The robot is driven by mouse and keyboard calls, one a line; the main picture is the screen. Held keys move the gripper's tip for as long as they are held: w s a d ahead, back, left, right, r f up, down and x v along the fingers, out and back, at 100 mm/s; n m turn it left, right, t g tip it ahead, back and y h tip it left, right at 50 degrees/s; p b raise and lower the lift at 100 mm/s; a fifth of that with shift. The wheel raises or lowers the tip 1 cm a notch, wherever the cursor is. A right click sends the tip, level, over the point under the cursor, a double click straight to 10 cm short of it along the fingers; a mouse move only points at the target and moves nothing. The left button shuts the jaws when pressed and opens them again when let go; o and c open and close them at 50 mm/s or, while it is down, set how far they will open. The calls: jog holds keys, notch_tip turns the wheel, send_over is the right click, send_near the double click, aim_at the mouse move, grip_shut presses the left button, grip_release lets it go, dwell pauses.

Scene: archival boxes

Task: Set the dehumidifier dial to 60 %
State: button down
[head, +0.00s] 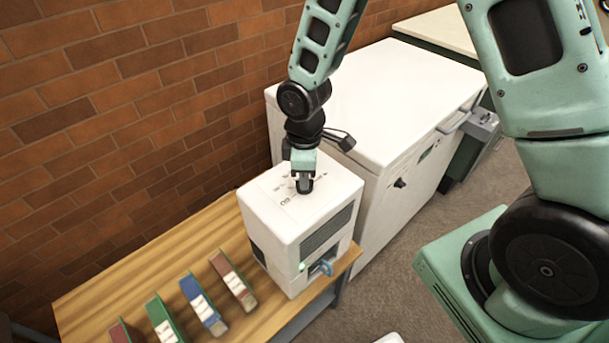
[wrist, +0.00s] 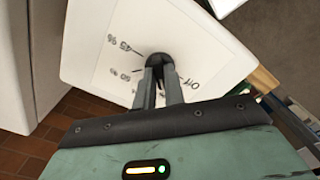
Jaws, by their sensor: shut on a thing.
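The white dehumidifier (head: 325,208) stands at the right end of a wooden bench, with printed dial marks on its top face. In the wrist view its white top (wrist: 205,50) carries marks around a dark round dial (wrist: 158,60). My gripper (head: 304,186) reaches down onto the top from above. In the wrist view my gripper's two fingers (wrist: 160,85) are shut on the dial. The fingers and the dial's own shape hide its pointer, so I cannot tell the setting. The labels are small and turned in the wrist view.
A large white chest freezer (head: 370,90) stands close behind and to the right of the dehumidifier. Several coloured box files (head: 202,305) stand on the wooden bench (head: 190,255) to the left. A brick wall (head: 120,100) runs behind. Grey floor (head: 400,260) is open at the right.

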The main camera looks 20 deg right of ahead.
dwell(0.3)
jog(key=c, duration=1.5)
grip_release()
jog(key=shift+r, duration=0.15)
notch_tip(320, 180, up, 17)
jog(key=shift+r+b, duration=0.1)
jog(key=shift+b, duration=0.2)
jog(key=s+a+m, duration=0.1)
jog(key=s+a, duration=0.1)
jog(key=s, duration=0.5)
jog(key=s+a+m, duration=0.2)
jog(key=s, duration=0.4)
jog(key=s+a+f+m, duration=0.1)
jog(key=s+a+m, duration=0.1)
jog(key=s, duration=0.5)
jog(key=shift+s+a+y, duration=0.2)
jog(key=shift+s+y, duration=0.1)
